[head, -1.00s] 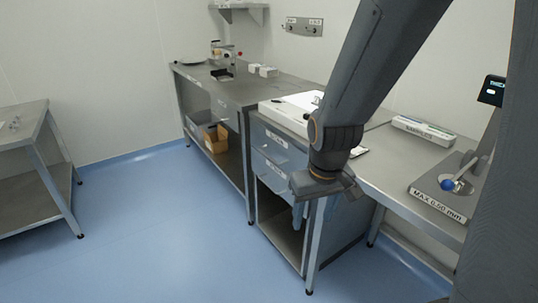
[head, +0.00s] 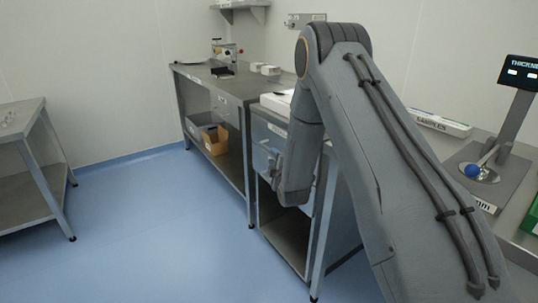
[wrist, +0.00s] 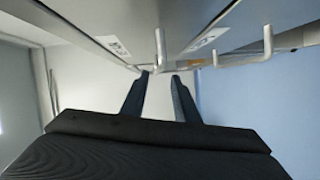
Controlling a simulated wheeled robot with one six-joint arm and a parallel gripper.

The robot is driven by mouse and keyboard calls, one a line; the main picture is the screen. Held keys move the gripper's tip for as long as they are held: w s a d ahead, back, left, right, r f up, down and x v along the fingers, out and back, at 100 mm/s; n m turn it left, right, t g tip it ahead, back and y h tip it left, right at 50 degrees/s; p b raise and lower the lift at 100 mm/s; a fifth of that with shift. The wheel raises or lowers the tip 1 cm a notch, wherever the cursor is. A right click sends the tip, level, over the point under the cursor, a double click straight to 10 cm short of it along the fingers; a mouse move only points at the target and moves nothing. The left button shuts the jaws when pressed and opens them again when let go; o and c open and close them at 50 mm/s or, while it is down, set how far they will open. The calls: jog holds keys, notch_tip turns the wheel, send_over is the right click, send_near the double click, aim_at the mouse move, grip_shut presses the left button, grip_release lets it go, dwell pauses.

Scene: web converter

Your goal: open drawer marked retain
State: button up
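A drawer unit with upper and lower drawers stands under the middle worktop; its upper drawer (head: 268,133) shows shut, with a white label. In the wrist view two drawer fronts run along the top, each with a white label, one (wrist: 113,46) at left and one (wrist: 206,40) at right. I cannot read which one says retain. One bar handle (wrist: 160,48) stands out near the fingertips, and another handle (wrist: 268,44) is farther right. In the head view my arm hides much of the lower drawer.
An open shelf (head: 288,236) lies under the drawers. A bench (head: 215,85) with a cardboard box (head: 213,138) below adjoins at left. A samples box (head: 439,122) and a thickness gauge (head: 486,180) are on the right. The blue floor (head: 150,230) at left is clear.

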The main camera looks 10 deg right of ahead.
jog(key=shift+w+a+f, duration=0.1)
jog(key=shift+w+f, duration=0.05)
jog(key=shift+w, duration=1.85)
jog(key=shift+w+a+f, duration=0.1)
jog(key=shift+w+f, duration=0.05)
jog(key=shift+w, duration=1.85)
grip_shut()
